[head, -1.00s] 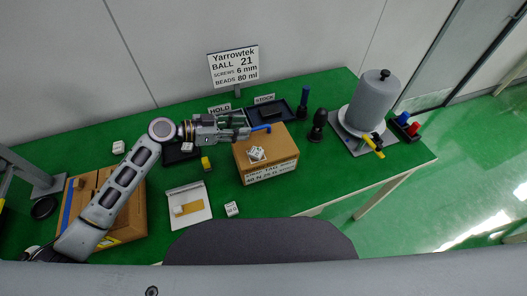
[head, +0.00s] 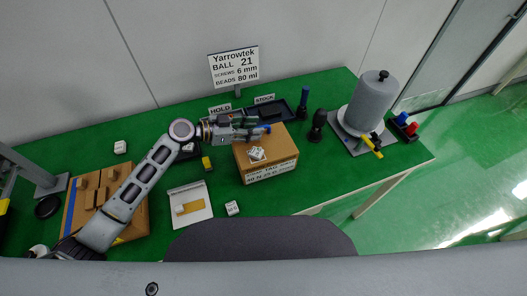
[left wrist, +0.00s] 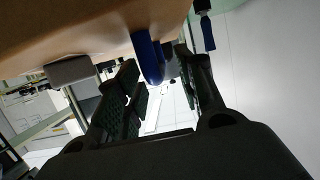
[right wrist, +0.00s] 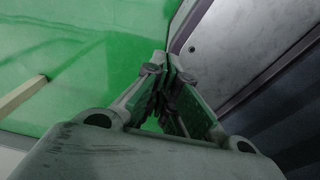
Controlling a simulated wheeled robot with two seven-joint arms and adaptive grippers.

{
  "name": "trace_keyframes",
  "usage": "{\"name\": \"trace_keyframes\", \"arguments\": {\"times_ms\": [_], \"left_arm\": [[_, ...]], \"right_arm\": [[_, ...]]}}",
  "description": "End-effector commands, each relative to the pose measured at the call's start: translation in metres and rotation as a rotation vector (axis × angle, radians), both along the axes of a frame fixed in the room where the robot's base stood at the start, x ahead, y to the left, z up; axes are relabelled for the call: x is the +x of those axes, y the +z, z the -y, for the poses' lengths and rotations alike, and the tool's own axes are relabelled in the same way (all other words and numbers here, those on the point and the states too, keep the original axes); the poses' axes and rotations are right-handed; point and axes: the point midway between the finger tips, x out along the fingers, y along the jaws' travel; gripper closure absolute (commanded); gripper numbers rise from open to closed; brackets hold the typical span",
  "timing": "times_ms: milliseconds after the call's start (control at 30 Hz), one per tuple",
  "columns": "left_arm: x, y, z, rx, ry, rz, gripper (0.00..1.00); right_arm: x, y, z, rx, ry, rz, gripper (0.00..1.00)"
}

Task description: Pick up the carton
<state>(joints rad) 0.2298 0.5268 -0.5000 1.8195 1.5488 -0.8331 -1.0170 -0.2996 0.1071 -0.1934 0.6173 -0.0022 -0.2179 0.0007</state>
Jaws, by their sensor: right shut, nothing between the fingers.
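The carton (head: 270,172) is a brown box with a printed label on its front, standing on the green table. A blue handle (head: 268,127) shows at its back edge. My left gripper (head: 258,130) is over the back left of the carton at the blue handle. In the left wrist view the fingers are apart, with the blue handle (left wrist: 148,58) in the gap and the carton's brown side (left wrist: 90,28) close by. I cannot tell whether they touch the handle. My right gripper (right wrist: 167,62) is shut and empty, away from the carton.
A grey cylinder (head: 370,103) stands on a plate at the right, with black pieces (head: 317,125) near it. A dark tray (head: 270,110) lies behind the carton. A white tray (head: 190,217) and a brown board with blocks (head: 75,205) are at the left.

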Motion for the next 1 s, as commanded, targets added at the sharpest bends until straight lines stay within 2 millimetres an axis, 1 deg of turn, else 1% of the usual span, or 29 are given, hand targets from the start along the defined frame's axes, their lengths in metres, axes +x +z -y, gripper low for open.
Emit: {"name": "trace_keyframes", "arguments": {"times_ms": [33,133,300,500,800,1000], "left_arm": [[0.002,0.000,0.006,-0.002,-0.001,-0.001,0.63],[0.005,-0.004,0.015,-0.002,-0.001,-0.002,0.63],[0.008,-0.007,0.024,0.000,-0.001,0.000,0.63],[0.008,-0.009,0.025,0.000,-0.001,0.000,0.63],[0.008,-0.009,0.025,0.000,-0.001,0.000,0.63],[0.008,-0.009,0.025,0.000,-0.001,-0.001,0.88]], "right_arm": [[0.002,0.004,-0.002,0.002,-0.001,0.002,1.00],[0.004,0.007,-0.007,0.008,-0.001,0.004,1.00],[0.007,0.009,-0.015,0.016,-0.001,0.008,1.00],[0.007,0.008,-0.018,0.019,-0.001,0.007,1.00],[0.006,0.008,-0.018,0.019,-0.001,0.007,1.00],[0.006,0.008,-0.018,0.019,-0.002,0.006,1.00]]}}
